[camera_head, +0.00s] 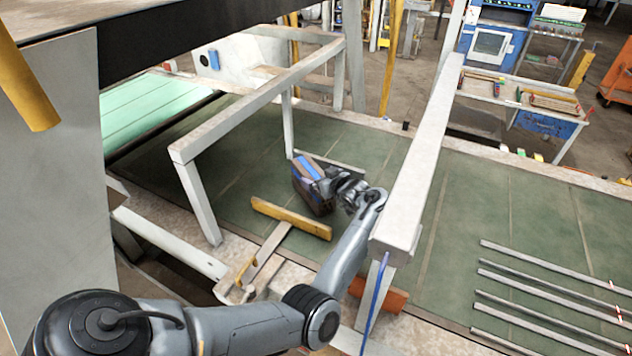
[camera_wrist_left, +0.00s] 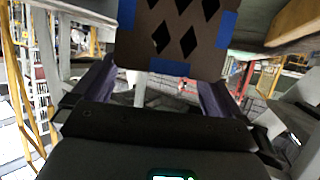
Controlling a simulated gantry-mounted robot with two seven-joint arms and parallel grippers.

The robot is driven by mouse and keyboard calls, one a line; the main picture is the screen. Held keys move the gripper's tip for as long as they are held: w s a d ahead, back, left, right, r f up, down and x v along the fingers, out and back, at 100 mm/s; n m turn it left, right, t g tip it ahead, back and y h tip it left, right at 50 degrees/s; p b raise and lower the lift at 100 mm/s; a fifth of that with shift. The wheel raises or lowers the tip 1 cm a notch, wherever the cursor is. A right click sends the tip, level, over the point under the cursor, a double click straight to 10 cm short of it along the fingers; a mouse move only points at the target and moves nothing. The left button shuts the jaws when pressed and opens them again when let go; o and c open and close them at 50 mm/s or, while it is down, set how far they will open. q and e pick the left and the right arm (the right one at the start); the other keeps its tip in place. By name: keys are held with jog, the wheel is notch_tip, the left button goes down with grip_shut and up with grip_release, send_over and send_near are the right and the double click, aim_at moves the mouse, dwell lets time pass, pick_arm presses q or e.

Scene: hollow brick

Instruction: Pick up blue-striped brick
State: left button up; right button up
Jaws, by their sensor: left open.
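The blue-striped brick (camera_head: 309,192) is dark brown with blue bands and stands on the green conveyor surface in the head view. In the left wrist view, the brick (camera_wrist_left: 176,52) shows a face with diamond-shaped holes and blue patches along its edges. My left gripper (camera_head: 324,184) reaches the brick from the right in the head view. In the left wrist view its fingers are apart, one on each side of the brick's near end. Contact between fingers and brick cannot be told. My right gripper is not in view.
A white metal frame (camera_head: 262,98) rises behind and left of the brick. A thick white beam (camera_head: 425,150) stands close right of my left arm. A yellow bar (camera_head: 291,218) lies in front of the brick. Several metal rods (camera_head: 545,290) lie at right.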

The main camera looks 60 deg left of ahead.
aim_at(314, 173)
pick_arm(q)
jog(key=shift+x, duration=2)
jog(key=shift+r, duration=0.1)
grip_shut()
jog(key=shift+r, duration=0.15)
